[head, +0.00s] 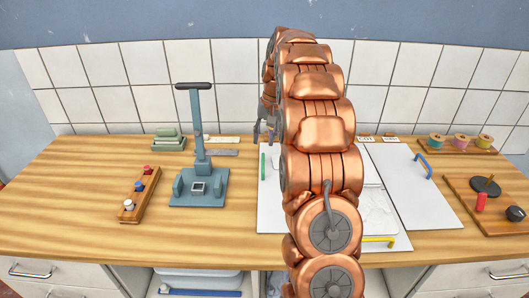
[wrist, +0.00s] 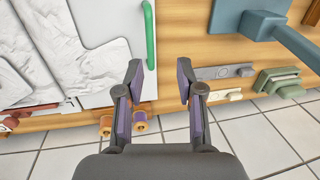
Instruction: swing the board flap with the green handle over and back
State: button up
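The green handle (head: 263,166) is a short upright bar on the left edge of a white board flap (head: 270,212). My copper arm hides much of the board in the head view. In the wrist view the green handle (wrist: 149,34) stands at the edge of the white flap (wrist: 96,20), above and ahead of my fingers. My gripper (wrist: 159,80) is open with nothing between its fingers, and the handle is apart from them. In the head view my gripper (head: 265,122) shows partly, beyond the handle towards the tiled wall.
A blue handle (head: 424,166) is on the right panel and a yellow handle (head: 378,239) at the front edge. A blue-grey press with a post (head: 198,185) stands left of the board. A button block (head: 140,190) and spool rack (head: 460,146) flank the area. Wooden tabletop between is clear.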

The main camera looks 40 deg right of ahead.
aim_at(263, 157)
jog(key=shift+w+d+f+p, duration=0.25)
jog(key=shift+f+p, duration=0.2)
jog(key=shift+f, duration=0.95)
jog(key=shift+w+d+f+p, duration=0.2)
jog(key=shift+w+f+p, duration=0.15)
jog(key=shift+f, duration=1)
jog(key=shift+w+d+f+p, duration=0.25)
jog(key=shift+f+p, duration=0.25)
jog(key=shift+f, duration=0.9)
grip_shut()
